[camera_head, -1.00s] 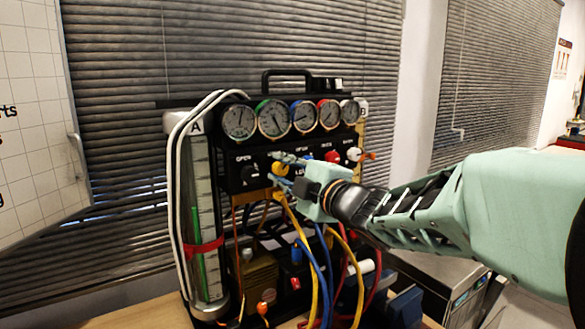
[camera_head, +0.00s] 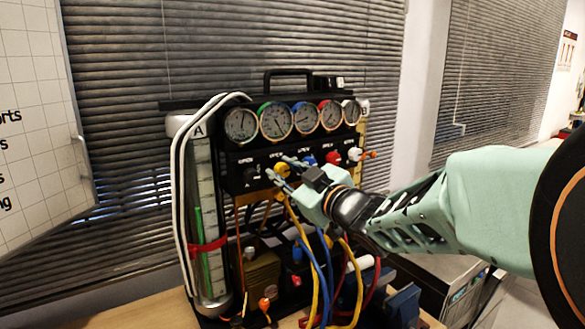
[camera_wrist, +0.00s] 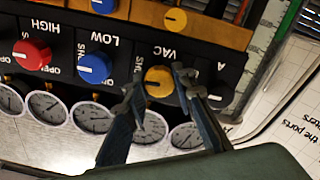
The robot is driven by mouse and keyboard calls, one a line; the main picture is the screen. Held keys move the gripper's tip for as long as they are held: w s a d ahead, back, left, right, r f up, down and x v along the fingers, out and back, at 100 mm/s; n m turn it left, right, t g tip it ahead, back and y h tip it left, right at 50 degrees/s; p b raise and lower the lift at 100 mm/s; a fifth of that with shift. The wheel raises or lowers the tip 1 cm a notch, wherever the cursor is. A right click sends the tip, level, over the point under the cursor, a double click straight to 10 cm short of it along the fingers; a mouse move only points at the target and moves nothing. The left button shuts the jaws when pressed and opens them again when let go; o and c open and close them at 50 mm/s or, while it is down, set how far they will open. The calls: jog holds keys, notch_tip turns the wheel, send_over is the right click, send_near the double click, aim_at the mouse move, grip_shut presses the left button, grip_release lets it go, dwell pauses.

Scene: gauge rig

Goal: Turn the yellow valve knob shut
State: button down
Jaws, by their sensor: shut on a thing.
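The yellow valve knob (camera_head: 282,169) sits on the black valve panel (camera_head: 240,160), below the row of gauges. In that view the fingers cover parts of the panel lettering. The knob's pointer direction is hard to read.
A blue knob (camera_wrist: 95,68) and a red knob (camera_wrist: 32,54) stand beside the yellow one. A black knob (camera_head: 250,175) is on its left. Gauges (camera_head: 275,119) lie just above. Yellow, blue and red hoses (camera_head: 312,270) hang below my gripper.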

jog(key=shift+m, duration=0.3)
jog(key=c, duration=1.6)
grip_release()
